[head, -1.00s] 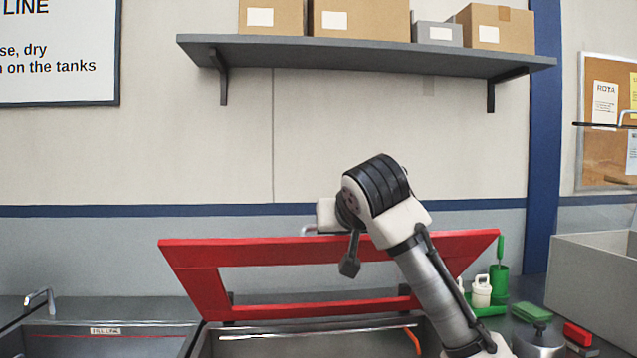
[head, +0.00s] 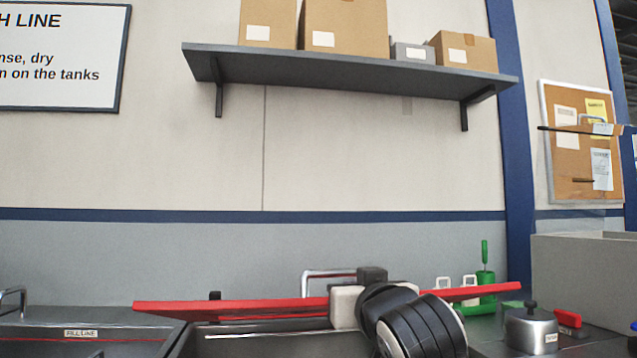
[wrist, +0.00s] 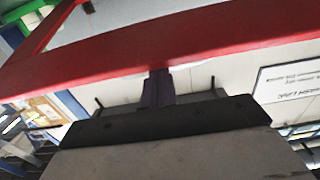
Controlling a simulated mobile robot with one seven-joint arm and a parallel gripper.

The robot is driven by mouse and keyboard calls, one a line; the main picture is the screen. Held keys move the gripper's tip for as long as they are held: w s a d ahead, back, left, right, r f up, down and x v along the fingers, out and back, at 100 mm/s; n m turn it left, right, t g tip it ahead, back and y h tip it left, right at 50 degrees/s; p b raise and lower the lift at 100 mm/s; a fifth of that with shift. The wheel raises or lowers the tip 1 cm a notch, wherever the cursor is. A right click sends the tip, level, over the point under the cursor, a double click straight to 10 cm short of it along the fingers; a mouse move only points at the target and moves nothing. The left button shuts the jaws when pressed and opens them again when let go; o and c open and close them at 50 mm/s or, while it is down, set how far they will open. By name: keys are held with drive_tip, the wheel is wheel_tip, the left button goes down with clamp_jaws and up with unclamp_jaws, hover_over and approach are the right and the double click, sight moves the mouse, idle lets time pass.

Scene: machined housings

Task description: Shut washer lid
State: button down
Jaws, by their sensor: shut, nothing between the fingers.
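The washer lid (head: 235,307) is a red frame, seen almost edge-on in the head view. It lies low over the dark-rimmed washer tank (head: 200,341), with its near edge apparently still above the rim. My arm covers the lid's middle right. In the wrist view, a red bar of the lid (wrist: 120,50) crosses the upper part of the picture. My gripper (wrist: 158,76) is shut and empty, its dark fingertips right at the bar's edge. They look to be touching it, but the contact is not clear. In the head view the fingertips are hidden.
A metal pot (head: 530,330), a red block (head: 568,319) and a green caddy (head: 487,288) with white bottles stand to the right. A grey bin (head: 590,275) is at far right. A tap (head: 12,298) and another tank are at left. A shelf (head: 340,64) hangs above.

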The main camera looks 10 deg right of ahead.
drive_tip(key=s+f+t+b, duration=0.1)
drive_tip(key=f+b, duration=0.2)
drive_tip(key=s+f+t+b, duration=0.1)
drive_tip(key=f+b, duration=0.2)
drive_tip(key=f, duration=0.1)
drive_tip(key=s+f+t+b, duration=0.1)
drive_tip(key=f+b, duration=0.1)
drive_tip(key=f, duration=0.2)
drive_tip(key=shift+b, duration=0.4)
